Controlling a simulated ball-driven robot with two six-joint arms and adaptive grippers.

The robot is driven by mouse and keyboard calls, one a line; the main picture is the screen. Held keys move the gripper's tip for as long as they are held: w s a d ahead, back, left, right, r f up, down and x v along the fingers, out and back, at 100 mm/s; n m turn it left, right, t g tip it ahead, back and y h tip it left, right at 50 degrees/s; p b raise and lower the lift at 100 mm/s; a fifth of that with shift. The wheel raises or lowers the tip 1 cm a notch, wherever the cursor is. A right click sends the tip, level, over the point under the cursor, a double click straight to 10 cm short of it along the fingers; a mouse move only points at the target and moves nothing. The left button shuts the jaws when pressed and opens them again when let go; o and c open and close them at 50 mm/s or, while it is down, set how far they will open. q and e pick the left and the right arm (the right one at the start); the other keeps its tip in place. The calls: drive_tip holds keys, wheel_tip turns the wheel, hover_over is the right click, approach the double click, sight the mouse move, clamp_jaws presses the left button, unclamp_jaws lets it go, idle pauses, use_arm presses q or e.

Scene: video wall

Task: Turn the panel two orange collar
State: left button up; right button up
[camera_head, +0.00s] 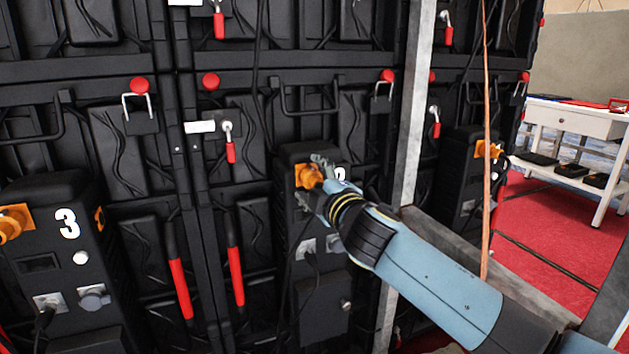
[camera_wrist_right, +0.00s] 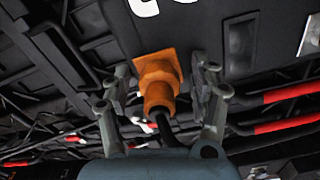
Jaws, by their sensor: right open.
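The orange collar (camera_head: 308,176) sits on the upper front of the black panel two box (camera_head: 297,215). The digit on that box is mostly hidden behind my right gripper. My right gripper (camera_head: 318,180) is at the collar in the head view, coming from the lower right. In the right wrist view the orange collar (camera_wrist_right: 158,85) lies between the two open fingers (camera_wrist_right: 165,95), with a dark cable running from its end. I cannot tell whether either finger touches it. My left gripper is not in view.
A panel three box (camera_head: 60,265) with its own orange collar stands at the left. Red-handled levers (camera_head: 235,275) hang between the boxes. A grey metal post (camera_head: 412,110) and an orange cord (camera_head: 487,150) stand right of panel two. A white table (camera_head: 575,125) is farther right.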

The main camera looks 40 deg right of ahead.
drive_tip(key=shift+s+a, duration=0.1)
drive_tip(key=shift+s, duration=0.25)
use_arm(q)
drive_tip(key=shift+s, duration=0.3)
use_arm(e)
drive_tip(key=v, duration=1.1)
drive_tip(key=shift+s, duration=0.15)
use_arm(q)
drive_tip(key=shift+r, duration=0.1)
